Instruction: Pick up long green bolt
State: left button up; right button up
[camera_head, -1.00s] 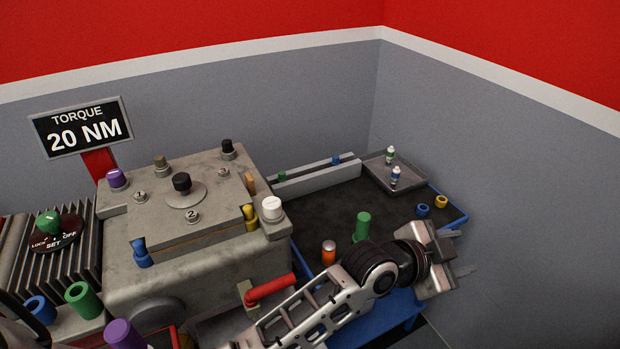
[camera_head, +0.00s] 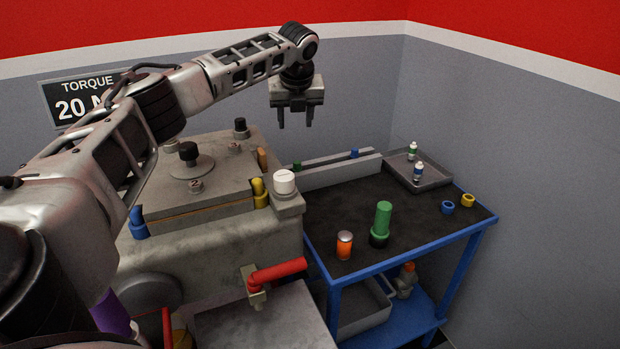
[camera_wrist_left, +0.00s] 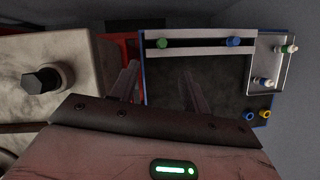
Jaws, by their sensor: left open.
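A tall green bolt-like piece (camera_head: 382,218) stands upright on the black top of the blue cart (camera_head: 408,254), near its front edge. A smaller green piece (camera_head: 297,166) sits at the grey rail at the cart's back; it also shows in the left wrist view (camera_wrist_left: 162,43). My left gripper (camera_head: 295,122) is open and empty, fingers pointing down. It is raised in the air, to the left of and well above the tall green piece. Its fingers (camera_wrist_left: 158,80) are apart in the left wrist view, where the tall green piece does not show. My right gripper is not in view.
An orange cylinder (camera_head: 344,245) stands left of the tall green piece. A grey tray (camera_head: 432,180) with two small bottles, a blue ring (camera_head: 448,207) and a yellow ring (camera_head: 468,200) are at the cart's right. The stone-like block (camera_head: 210,262) with a white-capped post (camera_head: 284,182) stands left.

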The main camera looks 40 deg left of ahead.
pick_arm(q)
jog(key=b, duration=0.1)
send_over(297, 162)
jog(key=s+d, duration=0.2)
jog(key=f, duration=0.9)
jog(key=shift+w+a, duration=0.1)
jog(key=shift+a, duration=0.15)
jog(key=x, duration=0.1)
jog(key=b+x, duration=0.1)
jog(key=x, duration=0.2)
jog(key=shift+d+f, duration=0.3)
jog(key=shift+w+a+f+b, duration=0.1)
jog(key=shift+a+f+b, duration=0.1)
jog(key=shift+f+b, duration=0.3)
jog(key=shift+r, duration=0.15)
grip_shut()
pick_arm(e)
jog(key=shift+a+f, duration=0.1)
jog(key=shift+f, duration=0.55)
